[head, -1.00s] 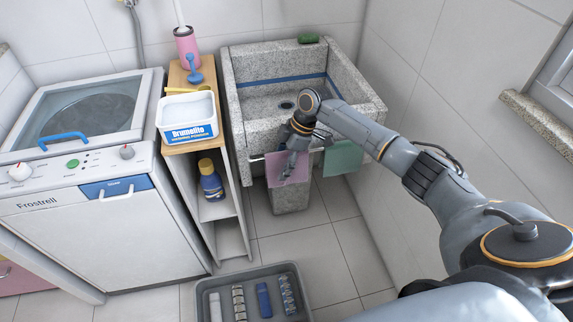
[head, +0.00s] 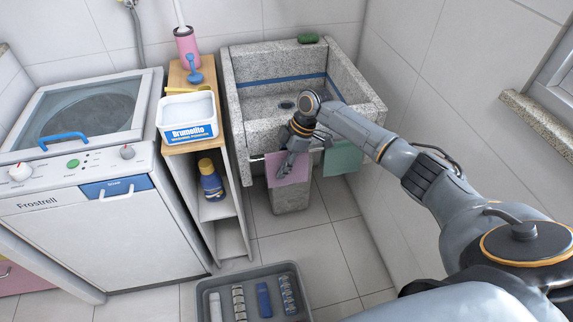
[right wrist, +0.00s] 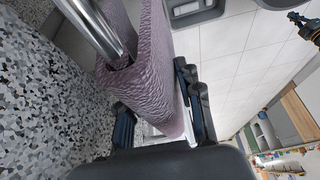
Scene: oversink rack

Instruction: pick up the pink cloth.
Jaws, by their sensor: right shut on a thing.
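The pink cloth (head: 302,168) hangs over a rail on the front of the stone sink, left of a green cloth (head: 343,157). My right gripper (head: 285,170) points down in front of the sink, at the pink cloth. In the right wrist view the folded cloth (right wrist: 150,85) lies between the fingers of my right gripper (right wrist: 160,115), which is shut on it. The cloth there is still draped around the metal rail (right wrist: 90,28). My left gripper does not show in the head view.
The stone sink (head: 250,128) stands directly behind the gripper. A wooden-topped shelf (head: 178,78) with a Brumelito tub (head: 188,132) stands to the left, beside a washing machine (head: 85,225). A grey tray (head: 207,285) with several items is at the front. The tiled floor between is clear.

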